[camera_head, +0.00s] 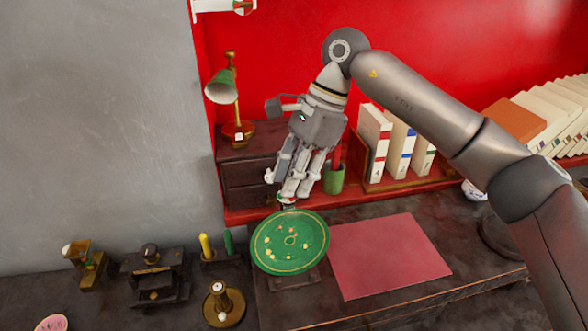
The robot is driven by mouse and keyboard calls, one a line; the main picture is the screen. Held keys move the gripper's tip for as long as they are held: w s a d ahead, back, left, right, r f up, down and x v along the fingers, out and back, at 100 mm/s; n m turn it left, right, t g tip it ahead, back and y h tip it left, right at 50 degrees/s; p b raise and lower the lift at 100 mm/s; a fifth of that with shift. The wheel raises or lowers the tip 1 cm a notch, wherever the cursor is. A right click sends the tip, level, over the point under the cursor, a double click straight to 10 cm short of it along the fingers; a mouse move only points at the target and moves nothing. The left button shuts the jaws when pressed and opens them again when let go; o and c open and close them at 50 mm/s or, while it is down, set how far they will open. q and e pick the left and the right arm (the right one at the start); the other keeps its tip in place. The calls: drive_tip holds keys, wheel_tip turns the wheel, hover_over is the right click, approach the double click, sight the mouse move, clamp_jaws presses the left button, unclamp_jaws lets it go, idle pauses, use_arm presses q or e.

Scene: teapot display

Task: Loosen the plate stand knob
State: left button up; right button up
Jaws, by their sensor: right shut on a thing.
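A green decorated plate (290,243) leans tilted on a dark plate stand (293,282) on the desk. The stand's foot shows below the plate; most of the rest of the stand is hidden behind it. My right gripper (288,198) reaches down from above, with its fingertips just behind the plate's top edge. It is shut on what appears to be the stand's knob at the top. The fingers cover the knob, so its shape cannot be made out. My left gripper is not in view.
A red mat (388,255) lies right of the plate. A green cup (334,180) stands close to the right gripper's fingers. A green-shaded lamp (222,88) is to the left, and upright books (376,142) are to the right. A brass candle holder (223,305) stands at the front left.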

drive_tip(key=n, duration=0.1)
drive_tip(key=n+g+p, duration=0.1)
drive_tip(key=n, duration=0.1)
drive_tip(key=shift+w+a+r+h, duration=0.1)
drive_tip(key=shift+w+a+h, duration=0.05)
drive_tip(key=shift+h, duration=0.15)
drive_tip(key=shift+n+g+h+p, duration=0.35)
drive_tip(key=shift+n+p, duration=0.35)
drive_tip(key=shift+n, duration=0.5)
drive_tip(key=o, duration=1)
drive_tip(key=shift+w, duration=0.1)
drive_tip(key=v, duration=1.1)
drive_tip(key=shift+w+r, duration=0.15)
drive_tip(key=shift+r, duration=0.2)
drive_tip(key=shift+r, duration=0.1)
